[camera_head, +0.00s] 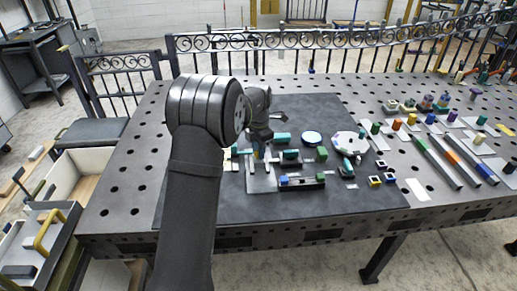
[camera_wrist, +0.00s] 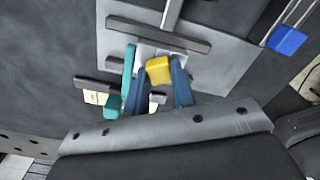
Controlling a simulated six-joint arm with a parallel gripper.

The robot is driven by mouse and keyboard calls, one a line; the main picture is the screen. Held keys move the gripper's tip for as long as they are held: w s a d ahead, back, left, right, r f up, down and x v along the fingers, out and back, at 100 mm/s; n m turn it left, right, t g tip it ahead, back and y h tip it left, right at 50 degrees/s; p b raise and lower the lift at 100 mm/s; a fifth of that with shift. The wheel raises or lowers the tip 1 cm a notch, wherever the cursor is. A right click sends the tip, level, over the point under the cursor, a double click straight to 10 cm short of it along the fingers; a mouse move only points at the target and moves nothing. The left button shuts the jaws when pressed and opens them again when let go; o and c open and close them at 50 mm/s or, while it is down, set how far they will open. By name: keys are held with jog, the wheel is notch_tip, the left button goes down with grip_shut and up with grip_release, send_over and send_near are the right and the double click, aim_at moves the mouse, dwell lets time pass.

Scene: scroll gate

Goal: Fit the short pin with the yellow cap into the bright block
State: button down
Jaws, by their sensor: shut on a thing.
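My gripper (camera_wrist: 160,85) is shut on the pin with the yellow cap (camera_wrist: 158,70) in the wrist view. The cap sits between the two blue fingers; the pin's shaft is hidden below it. In the head view my gripper (camera_head: 260,152) is over the grey plate on the dark mat, partly behind my arm. A pale cream block (camera_wrist: 95,97) lies left of the fingers in the wrist view, partly covered by a dark bar. It may be the bright block, but I cannot be sure. A small pale patch also shows between the fingers.
Grey bars stand on the light plate (camera_wrist: 225,75) under my gripper. A teal piece (camera_wrist: 112,103) is close left of the fingers. A blue block (camera_wrist: 286,40) is at the right.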

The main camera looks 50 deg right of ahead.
jog(key=shift+f, duration=0.15)
jog(key=c, duration=0.7)
grip_release()
jog(key=shift+o, duration=0.2)
jog(key=shift+r, duration=3.55)
jog(key=shift+f, duration=3.25)
jog(key=shift+r, duration=0.1)
